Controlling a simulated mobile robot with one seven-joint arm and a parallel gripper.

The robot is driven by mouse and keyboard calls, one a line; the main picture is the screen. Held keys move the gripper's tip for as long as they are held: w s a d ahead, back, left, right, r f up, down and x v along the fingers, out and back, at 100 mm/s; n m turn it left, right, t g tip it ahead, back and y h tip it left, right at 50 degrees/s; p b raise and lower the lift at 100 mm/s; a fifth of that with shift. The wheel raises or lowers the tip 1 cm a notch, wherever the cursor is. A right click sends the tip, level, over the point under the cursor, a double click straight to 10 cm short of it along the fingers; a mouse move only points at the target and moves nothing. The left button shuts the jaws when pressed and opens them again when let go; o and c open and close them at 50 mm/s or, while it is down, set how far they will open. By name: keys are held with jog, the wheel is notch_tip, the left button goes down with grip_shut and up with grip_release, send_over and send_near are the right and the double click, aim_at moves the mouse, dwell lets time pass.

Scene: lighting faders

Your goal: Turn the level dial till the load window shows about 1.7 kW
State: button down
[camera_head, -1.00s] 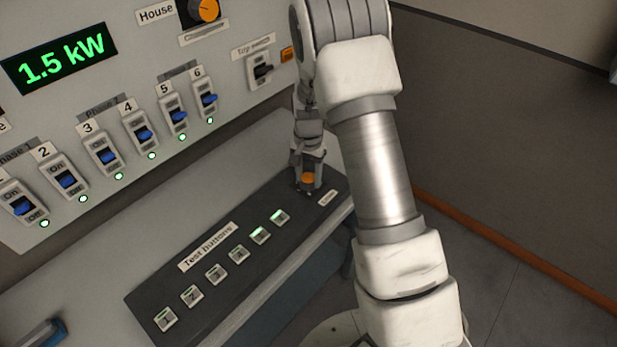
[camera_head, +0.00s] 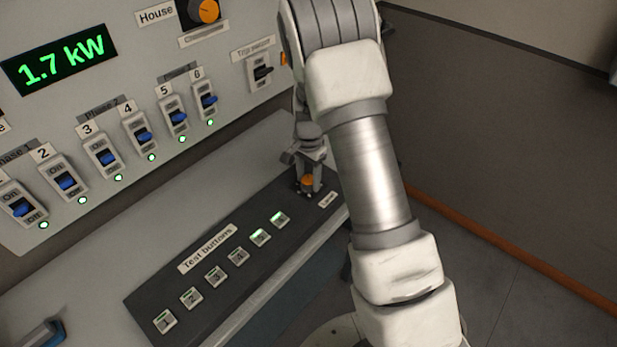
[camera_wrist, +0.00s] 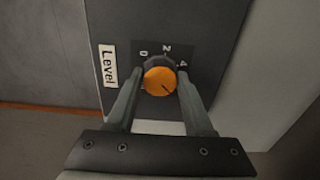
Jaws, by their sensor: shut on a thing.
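The level dial (camera_head: 307,182) is an orange-topped knob at the far right end of the dark button panel. In the wrist view the dial (camera_wrist: 160,80) sits beside a "Level" label (camera_wrist: 109,66), with scale marks 0, 2 and 4 around it; a dark pointer line shows on its top. My gripper (camera_wrist: 158,90) has a finger on each side of the dial and is shut on it. In the head view my gripper (camera_head: 306,172) comes down on the dial from above. The load window (camera_head: 60,60) at the upper left reads 1.7 kW in green.
The panel has a row of test buttons (camera_head: 238,256), two of them lit green. Blue-handled breakers (camera_head: 107,158) with lit green lamps line the wall board. A trip switch (camera_head: 262,72) and an orange-and-black selector (camera_head: 207,10) are above.

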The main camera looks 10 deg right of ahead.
aim_at(309, 180)
jog(key=shift+c, duration=1.4)
grip_release()
notch_tip(309, 180, up, 17)
jog(key=shift+r+p, duration=0.2)
jog(key=shift+p, duration=0.15)
jog(key=s+r+n+t, duration=0.3)
jog(key=s+r+n, duration=0.2)
jog(key=s+r, duration=0.75)
jog(key=s+n+t, duration=0.2)
jog(key=s+n, duration=0.3)
jog(key=s, duration=0.9)
jog(key=shift+s+d+n+t, duration=0.15)
jog(key=shift+s+n+t, duration=0.15)
jog(key=shift+n, duration=0.1)
